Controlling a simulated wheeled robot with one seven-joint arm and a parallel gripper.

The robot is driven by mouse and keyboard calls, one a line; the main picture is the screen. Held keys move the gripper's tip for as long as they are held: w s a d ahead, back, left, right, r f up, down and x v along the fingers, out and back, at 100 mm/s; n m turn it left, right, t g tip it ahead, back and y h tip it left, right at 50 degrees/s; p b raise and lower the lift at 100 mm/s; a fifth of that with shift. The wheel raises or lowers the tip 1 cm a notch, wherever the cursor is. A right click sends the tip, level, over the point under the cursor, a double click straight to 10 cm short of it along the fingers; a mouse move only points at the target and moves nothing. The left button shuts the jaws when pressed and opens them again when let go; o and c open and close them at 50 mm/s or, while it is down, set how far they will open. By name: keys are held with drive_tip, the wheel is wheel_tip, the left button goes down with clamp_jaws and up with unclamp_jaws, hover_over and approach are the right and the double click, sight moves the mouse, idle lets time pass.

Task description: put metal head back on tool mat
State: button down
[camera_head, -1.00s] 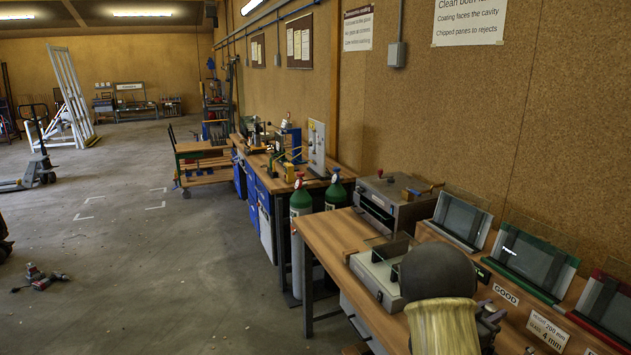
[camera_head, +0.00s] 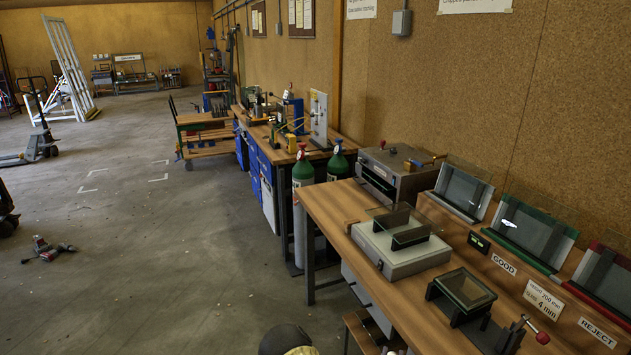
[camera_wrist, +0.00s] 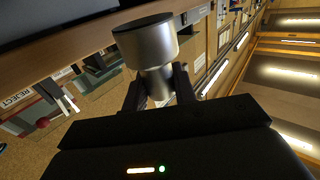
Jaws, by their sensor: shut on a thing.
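In the wrist view, the metal head (camera_wrist: 148,45) is a silvery cylinder with a wide drum above a narrower neck. My gripper (camera_wrist: 159,84) is shut on the neck, with one dark finger on each side. The wide drum sticks out beyond the fingertips. In the head view, my gripper and the metal head do not show; only a rounded piece of my arm shows at the bottom edge. I cannot pick out the tool mat in either view.
The near workbench (camera_head: 345,225) holds a grey box device (camera_head: 400,245), a glass pane on a dark stand (camera_head: 465,290), a red-knobbed fixture (camera_head: 515,335) and an oven-like box (camera_head: 395,172). Pane racks line the wall. Gas cylinders (camera_head: 303,200) stand beyond. The floor (camera_head: 150,270) at left is largely clear.

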drive_tip(key=s+a+f+n+y+b, duration=0.2)
drive_tip(key=f+y, duration=0.1)
drive_tip(key=f, duration=0.1)
drive_tip(key=s+a+f+n+t+y+b, duration=0.1)
drive_tip(key=s+a+f+y+b, duration=0.1)
drive_tip(key=f, duration=0.3)
drive_tip(key=shift+s+a+f+n+y, duration=0.15)
drive_tip(key=shift+s+a+n+y, duration=0.05)
drive_tip(key=shift+a+n+y, duration=0.2)
drive_tip(key=shift+d, duration=0.15)
idle(0.3)
